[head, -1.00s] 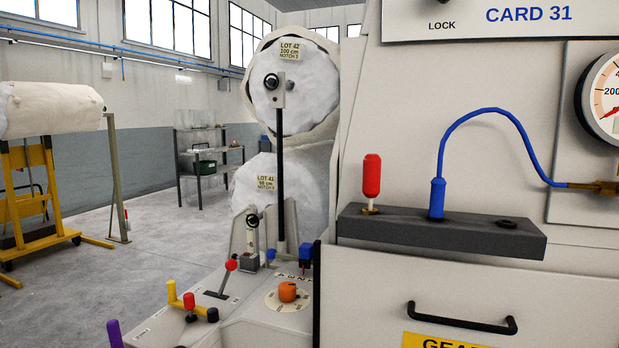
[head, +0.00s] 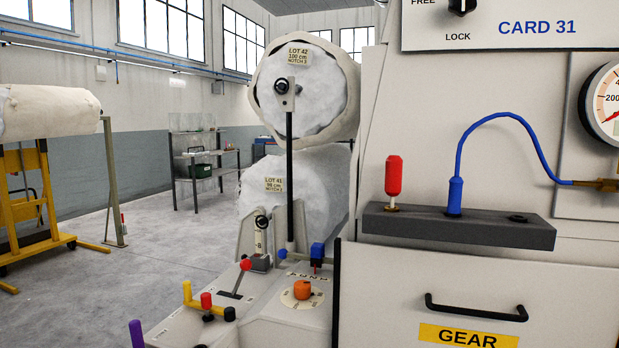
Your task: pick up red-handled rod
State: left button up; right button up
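The red-handled rod (head: 393,176) stands upright at the left end of a dark grey ledge (head: 470,229) on the front of the card machine. Its red handle is up, with a small brass-coloured part below it at the ledge. Whatever lies lower is hidden in the ledge. A blue plug (head: 454,196) with a curved blue hose stands beside it to the right, apart from it. Neither of my grippers is in the head view.
An empty dark hole (head: 518,218) is at the ledge's right. Below is a drawer with a black handle (head: 476,311). At lower left, a console carries an orange knob (head: 302,289), a red-knobbed lever (head: 245,265) and a yellow handle (head: 190,295). Open floor (head: 160,240) lies left.

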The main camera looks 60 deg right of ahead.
aim_at(393, 176)
jog(key=u, duration=0.05)
jog(key=i, duration=1.1)
jog(key=z, duration=2)
